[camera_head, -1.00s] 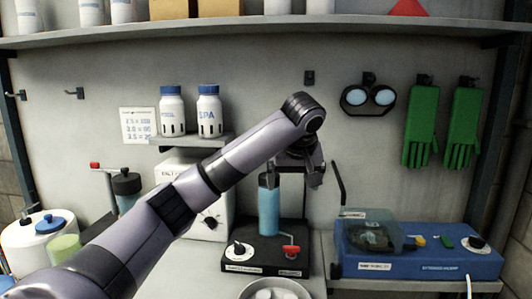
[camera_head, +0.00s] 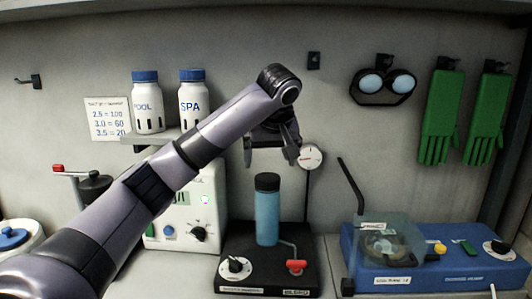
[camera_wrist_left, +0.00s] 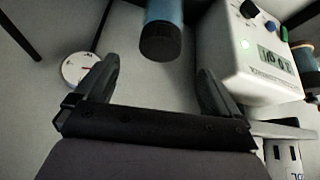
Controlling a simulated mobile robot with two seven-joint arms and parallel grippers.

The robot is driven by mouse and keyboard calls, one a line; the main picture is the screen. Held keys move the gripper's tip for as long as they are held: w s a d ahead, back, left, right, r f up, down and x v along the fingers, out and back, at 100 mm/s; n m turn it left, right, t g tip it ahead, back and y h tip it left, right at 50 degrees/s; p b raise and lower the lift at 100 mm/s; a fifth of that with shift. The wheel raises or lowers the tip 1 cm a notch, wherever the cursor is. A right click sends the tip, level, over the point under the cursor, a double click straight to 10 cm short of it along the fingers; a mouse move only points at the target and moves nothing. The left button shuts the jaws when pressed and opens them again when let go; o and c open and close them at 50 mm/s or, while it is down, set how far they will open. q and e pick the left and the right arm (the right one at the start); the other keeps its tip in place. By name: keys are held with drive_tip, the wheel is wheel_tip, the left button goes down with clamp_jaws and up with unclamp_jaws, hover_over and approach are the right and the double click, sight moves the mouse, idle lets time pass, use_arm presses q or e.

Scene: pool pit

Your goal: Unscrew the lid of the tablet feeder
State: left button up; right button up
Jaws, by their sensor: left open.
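The tablet feeder is a blue upright cylinder (camera_head: 267,218) with a dark lid (camera_head: 267,182) on top. It stands on a black base (camera_head: 235,285). My left gripper (camera_head: 270,160) is open and empty, pointing down just above the lid, apart from it in the head view. In the left wrist view the lid (camera_wrist_left: 160,42) and part of the blue body (camera_wrist_left: 164,10) show beyond and between the two open fingers (camera_wrist_left: 158,75). The lid's threads are not visible. My right gripper is not in view.
The black base carries a white dial (camera_head: 235,267) and a red-handled lever (camera_head: 296,266). A white meter box (camera_head: 185,235) stands left, a blue unit with clear cover (camera_head: 430,270) right. A round gauge (camera_head: 311,157) is behind the gripper. White bottles (camera_head: 148,112) stand on a small shelf.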

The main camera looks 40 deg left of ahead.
sight(268, 177)
use_arm(q)
drive_tip(key=shift+p+x, duration=0.45)
drive_tip(key=shift+x, duration=3.1)
drive_tip(key=shift+c, duration=0.3)
drive_tip(key=c, duration=1.1)
drive_tip(key=shift+o, duration=0.2)
drive_tip(key=n+g, duration=0.1)
drive_tip(key=n, duration=0.1)
drive_tip(key=n+y, duration=0.1)
drive_tip(key=n, duration=0.1)
drive_tip(key=shift+w+d+g, duration=0.15)
drive_tip(key=shift+w+g, duration=0.05)
drive_tip(key=shift+g, duration=0.2)
drive_tip(key=shift+r+n+g, duration=0.1)
drive_tip(key=shift+n+g, duration=0.3)
drive_tip(key=shift+n, duration=0.4)
drive_tip(key=shift+r, duration=2.25)
